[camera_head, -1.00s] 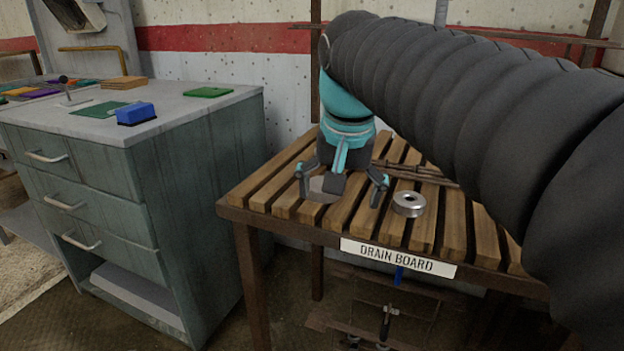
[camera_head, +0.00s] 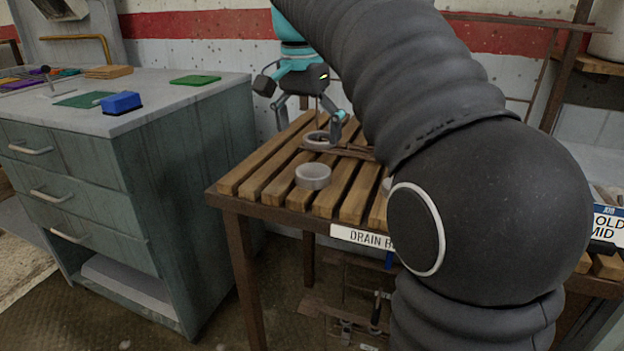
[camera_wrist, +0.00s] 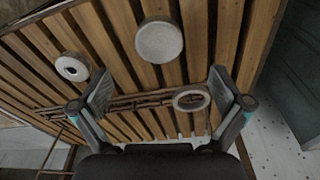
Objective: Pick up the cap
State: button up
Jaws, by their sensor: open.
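The cap looks to be the plain grey disc (camera_head: 313,176) lying flat on the slatted drain board (camera_head: 238,186). In the wrist view the cap (camera_wrist: 160,41) shows a smooth, solid top, ahead of the fingertips. My gripper (camera_head: 298,104) is open and empty, raised over the rear of the board, behind the cap and apart from it. In the wrist view its fingers (camera_wrist: 160,90) stand wide apart. A thin grey ring (camera_head: 319,140) lies behind the cap; in the wrist view the ring (camera_wrist: 191,100) shows close to the right finger.
A metal ring with a small hole (camera_wrist: 72,67) lies left of the cap in the wrist view; my arm mostly hides it in the head view. Thin brown rods (camera_wrist: 130,101) cross the slats. A grey cabinet (camera_head: 178,180) carries a blue block (camera_head: 121,103).

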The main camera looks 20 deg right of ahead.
aim_at(313, 170)
jog(key=shift+w+d+f+b, duration=0.15)
jog(key=shift+f+b, duration=0.05)
jog(key=shift+f, duration=1.1)
jog(key=shift+w+d+f+b, duration=0.1)
jog(key=shift+d+f+b, duration=0.15)
jog(key=shift+f, duration=1)
jog(key=shift+w+d+f+b, duration=0.1)
jog(key=shift+w+f+b, duration=0.1)
jog(key=shift+f, duration=1.1)
jog(key=shift+s, duration=0.1)
jog(key=c, duration=1.2)
